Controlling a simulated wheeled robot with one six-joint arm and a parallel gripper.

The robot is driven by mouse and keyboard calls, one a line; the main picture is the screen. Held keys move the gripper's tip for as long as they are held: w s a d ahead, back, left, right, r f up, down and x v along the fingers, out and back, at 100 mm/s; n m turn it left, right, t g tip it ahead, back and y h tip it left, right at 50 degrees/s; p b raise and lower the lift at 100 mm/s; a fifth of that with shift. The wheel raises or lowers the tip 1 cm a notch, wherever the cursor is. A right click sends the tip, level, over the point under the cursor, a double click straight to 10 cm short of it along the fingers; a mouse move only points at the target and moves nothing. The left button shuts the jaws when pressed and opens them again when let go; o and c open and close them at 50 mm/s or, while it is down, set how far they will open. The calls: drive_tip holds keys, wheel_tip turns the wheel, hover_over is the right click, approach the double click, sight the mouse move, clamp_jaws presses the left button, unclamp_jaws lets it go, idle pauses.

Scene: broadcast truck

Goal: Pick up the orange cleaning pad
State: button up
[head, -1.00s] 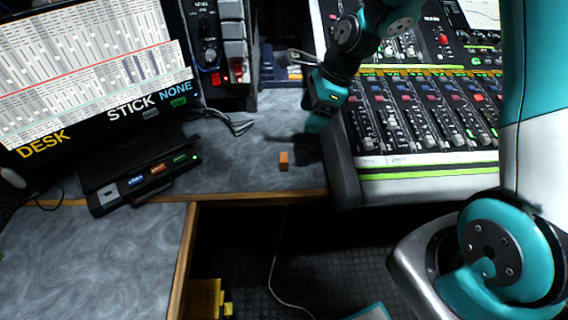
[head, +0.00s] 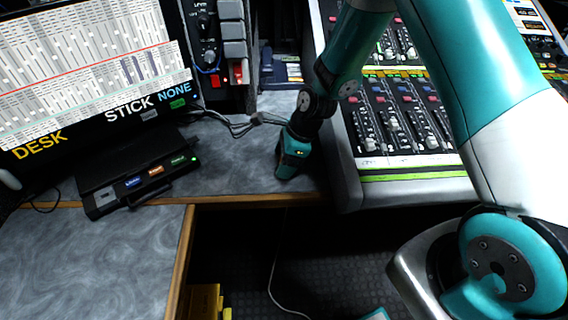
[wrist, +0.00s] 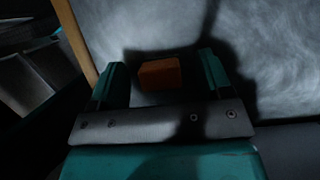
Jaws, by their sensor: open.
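The orange cleaning pad (wrist: 160,73) is a small block on the grey marbled desk. In the wrist view it lies between the two fingertips of my gripper (wrist: 158,80), with a gap on each side, nearer the left finger. My gripper is open and not touching the pad in that view. In the head view my gripper (head: 286,172) is low over the desk near its front edge, and it hides the pad.
The grey desk (head: 232,165) has a wooden front edge with a dark gap below. A mixing console (head: 415,185) stands close on the right. A small black device with lit buttons (head: 135,185) and a large screen (head: 85,70) are on the left. Cables (head: 240,125) lie behind.

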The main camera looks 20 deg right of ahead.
drive_tip(key=c, duration=1.1)
wheel_tip(320, 180, up, 20)
drive_tip(key=shift+f+p, duration=0.1)
drive_tip(key=shift+p, duration=1.15)
drive_tip(key=shift+o, duration=0.8)
